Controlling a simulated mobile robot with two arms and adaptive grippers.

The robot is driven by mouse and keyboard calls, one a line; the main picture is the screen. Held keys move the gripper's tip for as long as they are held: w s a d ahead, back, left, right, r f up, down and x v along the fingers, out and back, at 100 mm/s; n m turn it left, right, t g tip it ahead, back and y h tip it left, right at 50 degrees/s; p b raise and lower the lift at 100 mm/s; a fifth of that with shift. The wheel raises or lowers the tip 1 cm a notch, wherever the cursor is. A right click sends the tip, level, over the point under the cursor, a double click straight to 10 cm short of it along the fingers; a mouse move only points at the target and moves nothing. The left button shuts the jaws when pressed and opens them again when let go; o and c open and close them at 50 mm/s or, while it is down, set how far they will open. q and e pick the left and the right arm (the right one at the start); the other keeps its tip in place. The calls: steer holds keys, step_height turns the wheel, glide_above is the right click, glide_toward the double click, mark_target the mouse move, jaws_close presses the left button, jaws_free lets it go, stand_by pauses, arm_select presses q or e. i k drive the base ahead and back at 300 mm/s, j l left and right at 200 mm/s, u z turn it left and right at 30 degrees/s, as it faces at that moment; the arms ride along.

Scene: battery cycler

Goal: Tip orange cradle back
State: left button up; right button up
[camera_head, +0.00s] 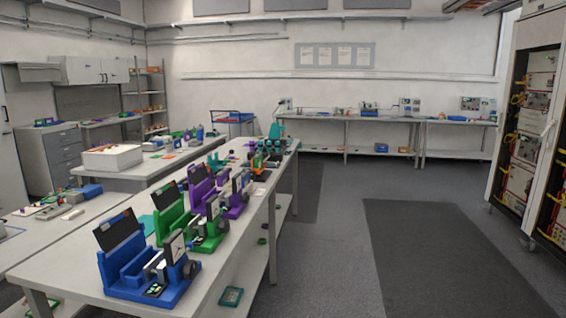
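On the long grey bench a row of coloured cradles runs away from me. The blue cradle (147,286) is nearest, then the green cradle (171,213), then the purple cradle (200,190). Beyond them, a small orange part (262,172) shows near the far end of the bench, among dark and teal parts. It may be the orange cradle; it is too small and crowded to tell its tilt. The blue, green and purple cradles each have a dark panel leaning at the back. Neither of my grippers is in view.
The long bench (75,270) stands on the left, with a lower shelf. A side bench with a white box (112,157) is left of it. Open floor with a dark mat (430,255) lies to the right. Equipment racks (528,125) stand at the far right.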

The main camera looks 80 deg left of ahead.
mark_target(258, 172)
steer(key=u, duration=2.95)
steer(key=i+u, duration=0.15)
steer(key=u, duration=0.2)
steer(key=i+l+u, duration=0.15)
steer(key=u, duration=0.2)
steer(key=i+l+u, duration=0.1)
steer(key=i+l, duration=0.25)
steer(key=i+l+u, duration=0.15)
steer(key=i+l, duration=0.2)
steer(key=i+l+u, duration=0.1)
steer(key=i+l, duration=0.2)
steer(key=l, duration=0.25)
steer(key=i+l+u, duration=0.15)
steer(key=i+l, duration=0.15)
steer(key=l, duration=0.2)
steer(key=i+l, duration=0.2)
steer(key=l, duration=0.15)
steer(key=i+l, duration=0.25)
steer(key=l, duration=0.15)
steer(key=i+l, duration=0.2)
steer(key=l, duration=0.15)
